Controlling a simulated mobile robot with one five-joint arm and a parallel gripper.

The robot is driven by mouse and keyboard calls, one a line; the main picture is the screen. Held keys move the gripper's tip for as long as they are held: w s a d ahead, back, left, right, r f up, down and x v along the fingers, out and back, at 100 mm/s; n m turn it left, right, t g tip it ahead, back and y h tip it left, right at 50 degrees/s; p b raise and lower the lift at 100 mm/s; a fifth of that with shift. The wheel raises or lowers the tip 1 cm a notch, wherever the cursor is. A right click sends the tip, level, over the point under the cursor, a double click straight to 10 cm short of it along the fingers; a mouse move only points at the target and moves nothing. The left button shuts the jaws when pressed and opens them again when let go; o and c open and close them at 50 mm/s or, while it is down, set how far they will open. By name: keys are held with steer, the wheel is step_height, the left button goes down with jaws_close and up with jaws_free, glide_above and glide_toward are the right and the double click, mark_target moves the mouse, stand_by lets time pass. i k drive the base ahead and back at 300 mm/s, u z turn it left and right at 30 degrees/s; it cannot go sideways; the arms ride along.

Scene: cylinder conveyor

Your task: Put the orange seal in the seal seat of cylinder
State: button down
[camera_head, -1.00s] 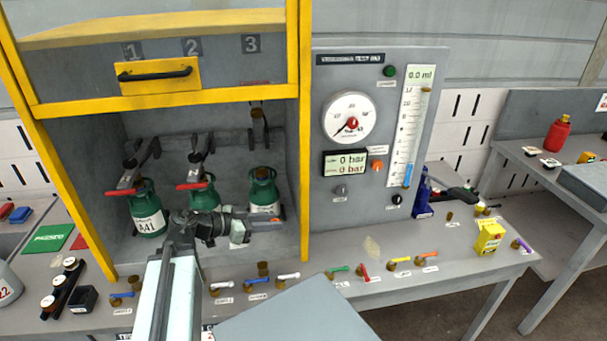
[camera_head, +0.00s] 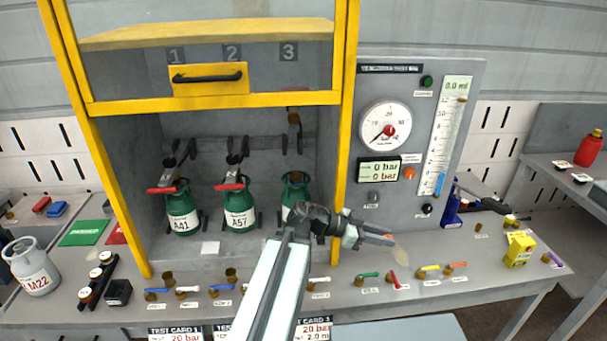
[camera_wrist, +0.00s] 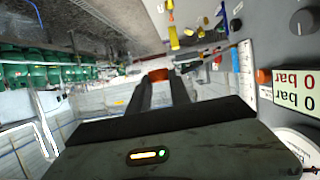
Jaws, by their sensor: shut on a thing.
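My gripper (camera_head: 378,235) is shut on the small orange seal (camera_head: 388,237) at its fingertips, in front of the panel and to the right of the cabinet's yellow post. In the wrist view the orange seal (camera_wrist: 158,74) shows at the ends of the dark fingers (camera_wrist: 160,90). Green cylinders stand in the cabinet: A41 (camera_head: 181,207), A57 (camera_head: 238,206) and a third cylinder (camera_head: 295,186) under the number 3, its lower part partly hidden behind my arm. The seal is apart from all of them. I cannot make out the third cylinder's seal seat.
The yellow cabinet post (camera_head: 345,120) stands between my gripper and the cylinders. The gauge panel (camera_head: 375,83) is behind my gripper. Small coloured-handled parts line the bench front, including an orange one (camera_head: 456,264). A yellow box (camera_head: 519,249) is at right.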

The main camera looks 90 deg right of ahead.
mark_target(296, 176)
steer(key=z, duration=0.05)
steer(key=k, duration=1.2)
